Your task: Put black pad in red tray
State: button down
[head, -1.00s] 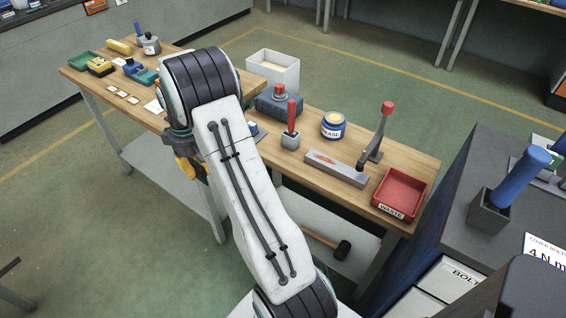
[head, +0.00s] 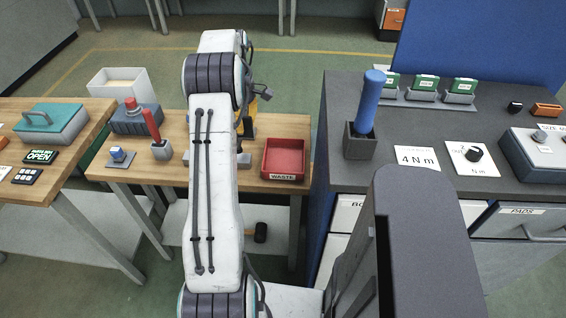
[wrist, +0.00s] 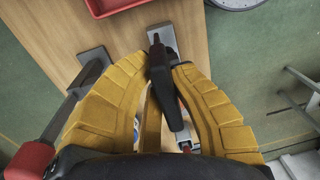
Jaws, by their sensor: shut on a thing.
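The red tray (head: 284,163), marked WASTE, lies at the right end of the wooden bench in the head view. It looks empty. Its edge also shows at the top of the wrist view (wrist: 118,9). My gripper (wrist: 164,68) has yellow fingers closed on a slim black thing, the black pad (wrist: 171,103), seen nearly edge-on between the fingertips. In the head view my arm hides most of the gripper; some yellow (head: 263,92) shows just behind and left of the tray. The pad cannot be made out there.
A lever with a red knob (wrist: 30,160) stands close to my left finger in the wrist view. On the bench are a red-handled tool in a holder (head: 152,127) and a grey-blue box (head: 135,118). A dark cabinet (head: 335,110) rises right of the tray.

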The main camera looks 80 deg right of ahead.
jog(key=s+d+b, duration=0.1)
jog(key=s+d, duration=0.1)
jog(key=s, duration=0.9)
jog(key=shift+s+a+f+p, duration=0.15)
jog(key=shift+f+p, duration=0.7)
jog(key=shift+f, duration=0.45)
jog(key=shift+s+f+p, duration=0.2)
jog(key=shift+f+p, duration=0.7)
jog(key=shift+f, duration=0.4)
jog(key=shift+s+a+f+p, duration=0.15)
jog(key=shift+f+p, duration=0.7)
jog(key=shift+f, duration=0.45)
jog(key=shift+d+f, duration=0.2)
jog(key=shift+f, duration=1.3)
jog(key=shift+f, duration=0.1)
jog(key=c, duration=1.2)
grip_release()
